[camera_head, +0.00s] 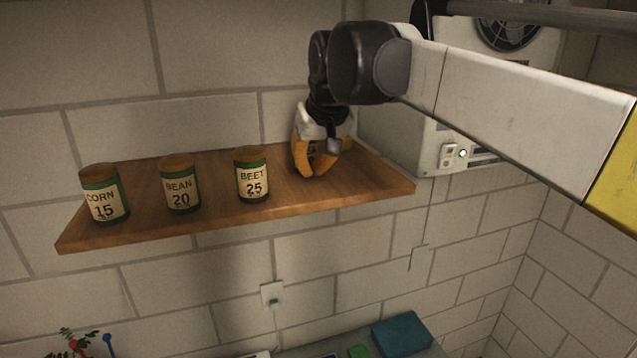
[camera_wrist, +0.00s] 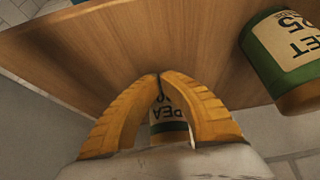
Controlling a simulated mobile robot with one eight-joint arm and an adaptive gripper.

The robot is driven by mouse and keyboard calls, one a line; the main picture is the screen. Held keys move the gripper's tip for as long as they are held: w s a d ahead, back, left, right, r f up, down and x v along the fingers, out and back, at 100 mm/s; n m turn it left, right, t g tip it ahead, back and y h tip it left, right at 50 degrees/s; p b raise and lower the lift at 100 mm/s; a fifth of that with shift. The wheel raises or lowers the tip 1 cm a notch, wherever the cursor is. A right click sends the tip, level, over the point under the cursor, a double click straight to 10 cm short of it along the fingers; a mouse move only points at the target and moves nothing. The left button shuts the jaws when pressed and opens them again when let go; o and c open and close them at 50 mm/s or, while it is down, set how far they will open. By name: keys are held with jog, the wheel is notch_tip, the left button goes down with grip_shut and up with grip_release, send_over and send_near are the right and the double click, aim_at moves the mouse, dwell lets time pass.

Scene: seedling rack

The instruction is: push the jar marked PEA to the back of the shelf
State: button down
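The jar marked PEA (camera_wrist: 170,122) shows in the wrist view through the gap between my fingers, with its green band and part of its label visible. It stands on the wooden shelf (camera_head: 335,195), beyond my fingers on the wall side. In the head view my gripper hides it. My gripper (camera_head: 318,172) is low over the right part of the shelf. In the wrist view the yellow fingertips of my gripper (camera_wrist: 158,76) meet, with nothing seen pinched between them. I cannot tell whether the fingers touch the jar.
The BEET jar (camera_head: 252,174) stands close to the left of my gripper; it also shows in the wrist view (camera_wrist: 280,60). The BEAN jar (camera_head: 180,184) and CORN jar (camera_head: 104,194) stand farther left. A white fan unit (camera_head: 400,140) is just right of my gripper.

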jog(key=w+a, duration=0.1)
jog(key=w, duration=0.2)
jog(key=w+a+p, duration=0.1)
jog(key=w, duration=0.2)
jog(key=w+a+p, duration=0.1)
jog(key=w, duration=0.3)
jog(key=shift+d, duration=0.1)
jog(key=shift+s, duration=0.1)
jog(key=shift+f, duration=0.1)
